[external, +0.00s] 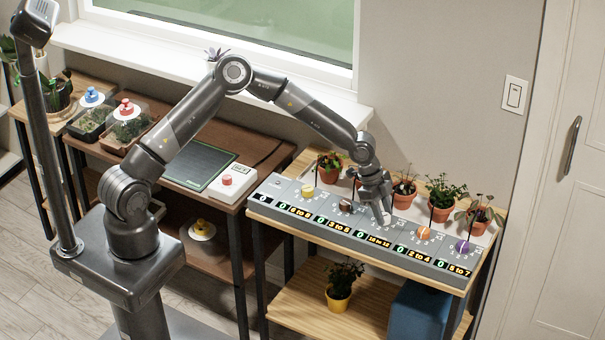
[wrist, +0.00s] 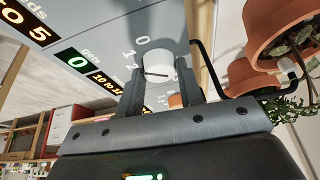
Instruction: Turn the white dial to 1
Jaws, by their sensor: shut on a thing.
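The white dial (wrist: 158,64) sits on the grey control panel between my two fingers in the wrist view. Its scale digits, 0, 1 and 2, show to its left on the panel. The green readout (wrist: 77,61) beside "10 to 12" shows 0. My gripper (wrist: 165,90) is shut on the dial, one finger on each side. In the external view my gripper (external: 385,212) reaches down onto the panel (external: 290,190) between the brown and orange dials. The dial is largely hidden there.
A yellow dial (external: 308,190), brown dial (external: 346,205), orange dial (external: 424,233) and purple dial (external: 463,246) share the panel. Potted plants stand behind it, one terracotta pot (external: 404,198) close to my gripper. A box with a red button (external: 228,181) is at left.

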